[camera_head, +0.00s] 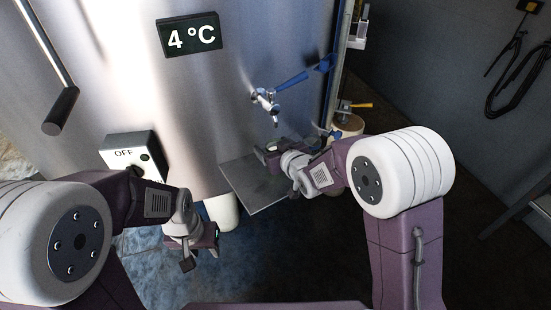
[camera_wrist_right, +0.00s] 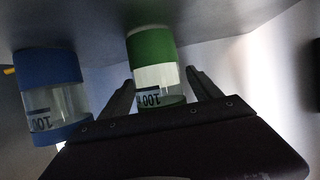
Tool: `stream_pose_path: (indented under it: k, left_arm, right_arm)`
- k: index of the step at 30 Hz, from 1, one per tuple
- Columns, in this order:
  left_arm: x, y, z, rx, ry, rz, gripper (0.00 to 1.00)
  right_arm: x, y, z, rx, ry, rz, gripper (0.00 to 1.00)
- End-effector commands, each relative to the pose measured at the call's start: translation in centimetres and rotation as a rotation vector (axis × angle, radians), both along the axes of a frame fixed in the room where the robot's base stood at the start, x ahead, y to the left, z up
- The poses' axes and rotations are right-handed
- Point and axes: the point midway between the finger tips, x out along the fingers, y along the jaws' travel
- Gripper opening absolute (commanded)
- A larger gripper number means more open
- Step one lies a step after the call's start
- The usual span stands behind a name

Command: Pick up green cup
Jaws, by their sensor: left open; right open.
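The green cup (camera_wrist_right: 152,47) shows in the right wrist view, with a green band, a clear section and an upside-down "100" mark. My right gripper (camera_wrist_right: 160,77) is open, with one finger on each side of the cup's clear part. In the head view my right gripper (camera_head: 266,154) is over the metal shelf at the tank's front; the cup is not clearly seen there. My left gripper (camera_head: 192,246) is open and empty at lower left, away from the cup.
A blue cup (camera_wrist_right: 52,90) stands beside the green one in the right wrist view. A tap with a blue handle (camera_head: 291,81) sticks out of the steel tank above the shelf (camera_head: 265,194). A switch box (camera_head: 133,150) is on the tank's left. Dark floor lies at right.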

Motion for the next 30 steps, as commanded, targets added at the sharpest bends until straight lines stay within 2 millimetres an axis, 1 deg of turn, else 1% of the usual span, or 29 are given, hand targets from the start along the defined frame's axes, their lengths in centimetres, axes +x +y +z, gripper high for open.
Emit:
stream_pose_path:
  k: [2, 7, 8, 9, 11, 12, 14, 15, 17, 24, 30]
  left_arm:
    - [0.0, 0.0, -0.1, 0.000, 0.000, 0.000, 0.41]
    - [0.0, 0.0, 0.0, 0.000, 0.000, 0.000, 0.41]
    - [0.0, 0.0, 0.0, 0.000, 0.000, 0.000, 0.41]
    - [0.0, 0.0, 0.0, 0.000, 0.000, 0.000, 0.41]
    - [0.0, 0.0, 0.0, 0.000, 0.000, 0.000, 0.41]
    - [0.0, 0.0, 0.0, 0.000, 0.000, 0.000, 0.41]
    - [0.0, 0.0, 0.0, 0.000, 0.000, 0.000, 0.41]
    - [0.0, 0.0, 0.0, 0.000, 0.000, 0.000, 0.41]
    - [0.0, 0.0, 0.0, 0.000, 0.000, 0.000, 0.41]
    - [0.0, 0.0, 0.1, 0.000, 0.000, 0.000, 0.41]
    - [0.0, 0.0, 1.0, 0.000, 0.000, 0.000, 0.41]
  right_arm:
    - [0.4, 0.2, -0.2, 0.000, 0.001, 0.000, 0.73]
    - [0.5, 0.2, -0.2, 0.000, 0.000, 0.000, 0.73]
    - [0.4, 0.2, -0.2, 0.000, 0.000, 0.000, 0.70]
    - [0.4, 0.2, -0.2, 0.000, 0.000, 0.000, 0.59]
    - [0.4, 0.2, -0.2, 0.000, 0.000, 0.000, 0.42]
    - [0.4, 0.2, -0.2, 0.000, 0.000, 0.000, 0.31]
    - [0.4, 0.2, -0.2, 0.000, 0.000, 0.000, 0.14]
    - [0.4, 0.2, -0.2, 0.000, 0.000, 0.000, 0.03]
    - [0.4, 0.2, -0.1, 0.000, -0.001, 0.000, 0.00]
    - [0.5, 0.2, 0.0, 0.000, 0.000, 0.000, 0.00]
    - [0.8, 0.3, 1.1, 0.000, -0.001, -0.001, 0.00]
